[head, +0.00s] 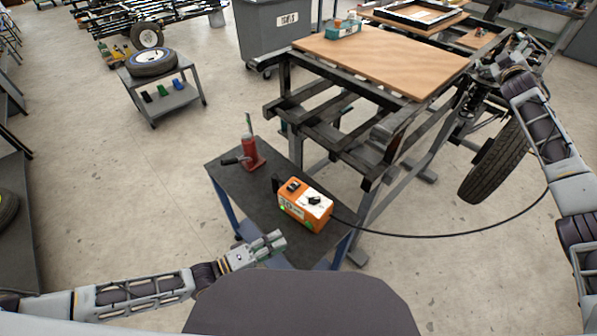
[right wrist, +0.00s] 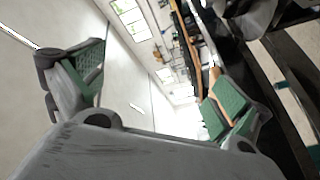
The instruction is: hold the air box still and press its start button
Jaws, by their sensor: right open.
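The air box (head: 322,211), an orange and white box with black parts on top, sits on a small dark-topped cart (head: 252,203). A black hose (head: 440,235) runs from it to the right. A small green patch shows low on its left side; I cannot tell which part is the start button. My left gripper (head: 277,241) is just in front of the cart's near edge, left of and nearer than the box, apart from it. Its finger gap is unclear. My right gripper (right wrist: 155,85) is open and empty, far from the box at the upper right in the head view (head: 515,48).
A red bottle jack (head: 252,155) stands on the cart behind the box. A workbench with a wooden top (head: 385,55) is behind, and a wheel (head: 497,160) hangs to its right. A grey trolley (head: 165,98) carries a tire. Floor left of the cart is clear.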

